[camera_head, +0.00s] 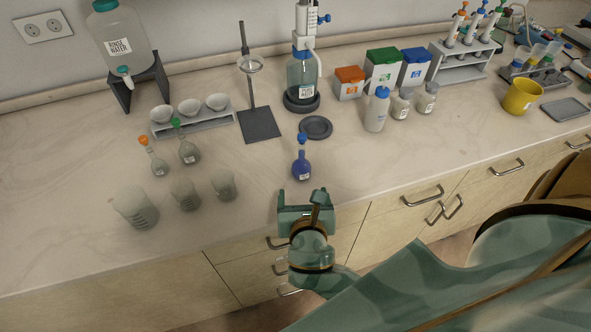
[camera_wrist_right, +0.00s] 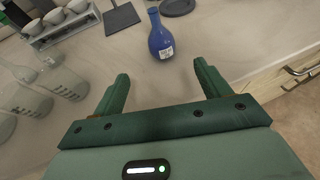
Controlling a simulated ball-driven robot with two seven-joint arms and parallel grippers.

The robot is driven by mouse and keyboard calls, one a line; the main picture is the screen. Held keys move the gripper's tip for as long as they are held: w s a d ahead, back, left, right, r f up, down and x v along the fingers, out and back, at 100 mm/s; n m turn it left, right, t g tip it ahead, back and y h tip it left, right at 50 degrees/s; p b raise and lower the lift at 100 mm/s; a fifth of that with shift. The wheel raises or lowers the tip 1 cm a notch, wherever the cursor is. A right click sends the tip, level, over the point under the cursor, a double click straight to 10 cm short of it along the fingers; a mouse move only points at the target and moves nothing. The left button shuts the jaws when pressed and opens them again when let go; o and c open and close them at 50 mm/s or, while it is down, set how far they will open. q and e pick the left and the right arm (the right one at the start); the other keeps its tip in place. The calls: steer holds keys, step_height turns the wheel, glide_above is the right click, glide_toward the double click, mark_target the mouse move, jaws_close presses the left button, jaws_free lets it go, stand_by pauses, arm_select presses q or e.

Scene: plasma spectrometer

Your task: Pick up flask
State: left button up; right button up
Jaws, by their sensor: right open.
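A blue flask (camera_head: 301,168) with a blue stopper and a white label stands upright near the front edge of the bench. It also shows in the right wrist view (camera_wrist_right: 160,42), just ahead of the fingers. My right gripper (camera_head: 307,196) is open and empty in front of the flask, with its two fingers (camera_wrist_right: 162,88) pointing toward it and apart from it. Two more flasks, one with an orange stopper (camera_head: 155,158) and one with a green stopper (camera_head: 187,150), stand to the left. My left gripper is out of view.
Several glass beakers (camera_head: 135,208) stand left of the blue flask. Behind it are a round dark pad (camera_head: 316,127), a stand with a dark base (camera_head: 259,126) and a dispenser bottle (camera_head: 301,75). A white bottle (camera_head: 377,110) stands to the right. Bench surface around the blue flask is clear.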

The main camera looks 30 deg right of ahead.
mark_target(302, 174)
steer(key=x, duration=0.5)
steer(key=shift+w+f+b, duration=0.15)
steer(key=shift+f+b, duration=0.05)
steer(key=shift+b, duration=0.2)
steer(key=x, duration=0.3)
steer(key=b+x, duration=0.1)
steer(key=x, duration=0.2)
steer(key=shift+d+r, duration=0.2)
steer(key=shift+r, duration=0.05)
steer(key=c, duration=1.2)
